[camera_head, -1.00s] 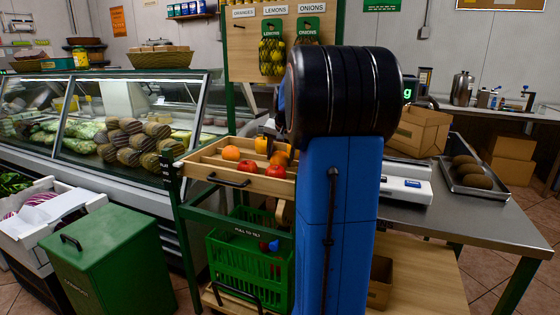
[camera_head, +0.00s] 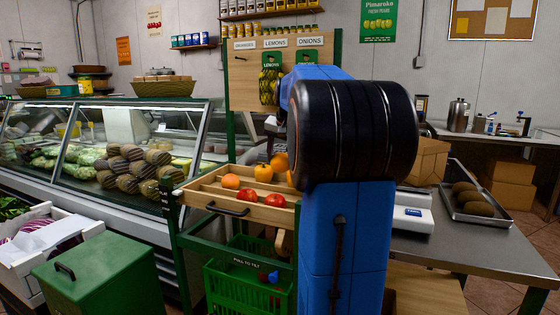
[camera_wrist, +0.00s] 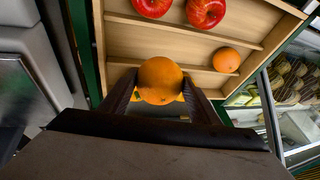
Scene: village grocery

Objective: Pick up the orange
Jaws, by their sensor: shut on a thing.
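An orange (camera_wrist: 160,78) sits between the two dark fingers of my gripper (camera_wrist: 160,88) in the wrist view. The gripper is shut on it. In the head view an orange (camera_head: 280,161) shows just left of my arm, above the wooden tray (camera_head: 222,206), and seems to be the held one. Another orange (camera_head: 230,181) lies in the tray's left part; it also shows in the wrist view (camera_wrist: 226,60). My arm hides most of the gripper and the tray's right end in the head view.
Red fruits (camera_head: 275,200) and a yellow-orange one (camera_head: 263,173) are in the tray. A green basket (camera_head: 240,285) is below it. A glass display case (camera_head: 140,150) stands left. A steel counter (camera_head: 470,225) with a dark tray (camera_head: 475,204) is at right.

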